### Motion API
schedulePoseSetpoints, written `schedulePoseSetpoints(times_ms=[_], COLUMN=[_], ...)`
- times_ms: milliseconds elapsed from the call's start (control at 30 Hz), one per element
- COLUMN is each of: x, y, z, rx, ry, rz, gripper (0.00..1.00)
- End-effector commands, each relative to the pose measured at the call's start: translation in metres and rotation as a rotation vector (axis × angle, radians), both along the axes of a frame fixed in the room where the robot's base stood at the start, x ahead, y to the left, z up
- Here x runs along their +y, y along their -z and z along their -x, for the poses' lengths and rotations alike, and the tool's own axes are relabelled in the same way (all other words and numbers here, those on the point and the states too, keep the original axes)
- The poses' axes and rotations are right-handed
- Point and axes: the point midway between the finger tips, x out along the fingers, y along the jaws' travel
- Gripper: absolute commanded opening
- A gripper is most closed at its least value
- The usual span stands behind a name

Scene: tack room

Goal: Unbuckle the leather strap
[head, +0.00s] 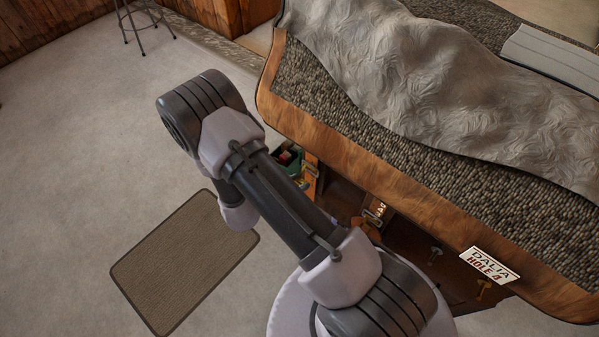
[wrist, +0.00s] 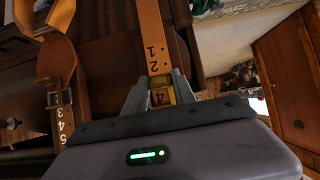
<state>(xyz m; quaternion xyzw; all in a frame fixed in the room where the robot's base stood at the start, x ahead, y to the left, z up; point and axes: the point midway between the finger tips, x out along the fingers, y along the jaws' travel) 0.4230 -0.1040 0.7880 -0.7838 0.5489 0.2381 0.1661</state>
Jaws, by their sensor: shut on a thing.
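In the wrist view, a tan leather strap (wrist: 153,40) hangs down with the numbers 1 and 2 and punched holes on it. My gripper (wrist: 161,82) is shut on this strap at its brass-coloured buckle, where a 4 shows between the fingers. The fingers partly hide the buckle, so I cannot tell how the pin sits. A second tan strap (wrist: 60,70) hangs at the left with its own buckle (wrist: 54,99) and the numbers 3, 4 and 5 below. In the head view my arm hides the gripper. A strap with a buckle (head: 373,214) shows beside the arm.
A green box (head: 288,160) sits below. A brown mat (head: 185,265) lies on the open floor at left.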

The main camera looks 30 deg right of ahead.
Motion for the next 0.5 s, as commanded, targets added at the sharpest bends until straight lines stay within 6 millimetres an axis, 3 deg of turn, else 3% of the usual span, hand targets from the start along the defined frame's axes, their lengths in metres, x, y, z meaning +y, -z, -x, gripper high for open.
schedulePoseSetpoints(times_ms=[33,500], x=[0.0,0.006], y=[-0.013,-0.035], z=[0.0,0.003], rx=[0.012,0.155], ry=[0.003,0.004], rz=[-0.037,-0.433], gripper=[0.0,0.0])
